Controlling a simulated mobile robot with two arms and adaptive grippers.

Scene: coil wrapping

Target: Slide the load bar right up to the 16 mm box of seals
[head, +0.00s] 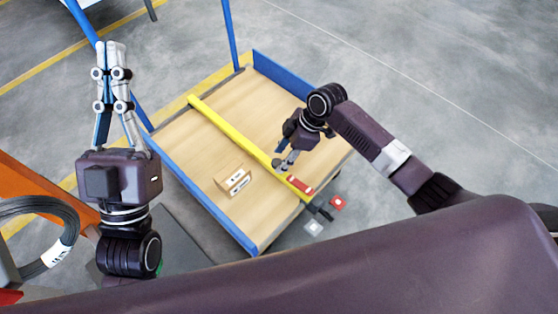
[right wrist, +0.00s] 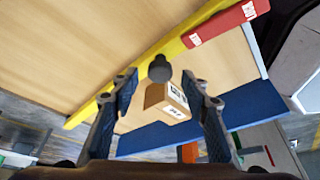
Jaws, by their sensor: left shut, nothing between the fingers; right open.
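The yellow load bar (head: 235,135) lies across the wooden deck of a blue-edged cart. A small cardboard box with white labels (head: 233,180) stands on the deck left of the bar's near half, with bare deck between them. Its label is too small to read. My right gripper (head: 285,164) is open and low at the bar's near half. In the right wrist view, the bar (right wrist: 140,62) and a dark round knob show between its fingers, with the box (right wrist: 166,103) beyond. Whether the fingers touch the bar is unclear. My left gripper (head: 113,48) is shut and empty, raised left of the cart.
A red piece with white print (head: 300,185) sits along the bar's near end. Blue rails (head: 205,195) edge the deck (head: 262,95). A red block and a grey block show by the near corner. A wire coil (head: 35,235) hangs at left.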

